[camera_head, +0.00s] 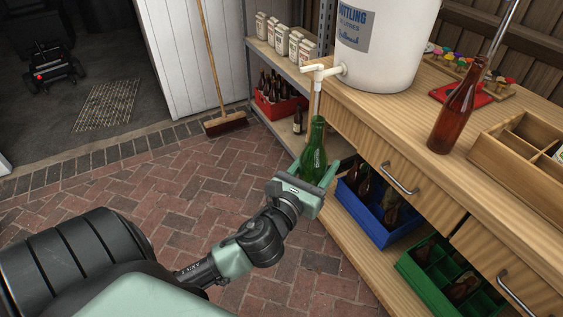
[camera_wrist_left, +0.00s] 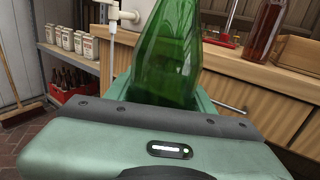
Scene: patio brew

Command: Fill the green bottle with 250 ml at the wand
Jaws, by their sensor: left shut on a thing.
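The green bottle (camera_head: 315,148) is upright in my left gripper (camera_head: 314,176), which is shut on its body. It also fills the middle of the left wrist view (camera_wrist_left: 166,55). The bottle is in front of the bench edge, with its neck at the lower end of the white wand (camera_head: 317,100). The wand hangs from the tap (camera_head: 325,72) on the white bottling bucket (camera_head: 385,45). I cannot tell whether the wand tip is inside the neck, and no liquid level is clear. My right gripper is not in view.
A brown bottle (camera_head: 456,110) stands on the bench near a wooden divided box (camera_head: 525,160). Below are a blue crate (camera_head: 375,220) and a green crate (camera_head: 440,285) with bottles. A red crate (camera_head: 280,105) sits on the shelf. A broom (camera_head: 222,122) leans at the back; the brick floor is open.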

